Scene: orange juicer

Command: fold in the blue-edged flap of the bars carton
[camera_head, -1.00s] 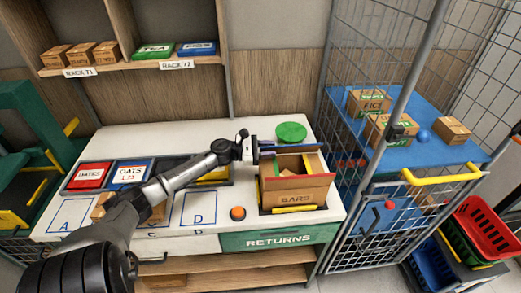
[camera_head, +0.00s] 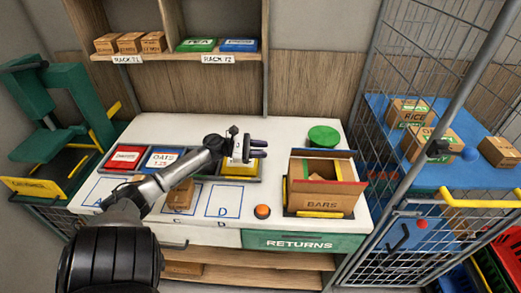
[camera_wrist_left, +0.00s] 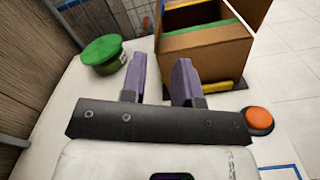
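The bars carton (camera_head: 322,202) stands on the white table at the right, with its top open. A flap with a blue edge (camera_head: 325,153) stands raised along its far side. My right gripper is not in view.
A green round lidded tub (camera_head: 324,136) stands behind the carton. An orange button (camera_head: 262,211) is left of the carton's front. Trays with red, blue and yellow boxes lie left. A wire cage (camera_head: 395,150) stands at the right.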

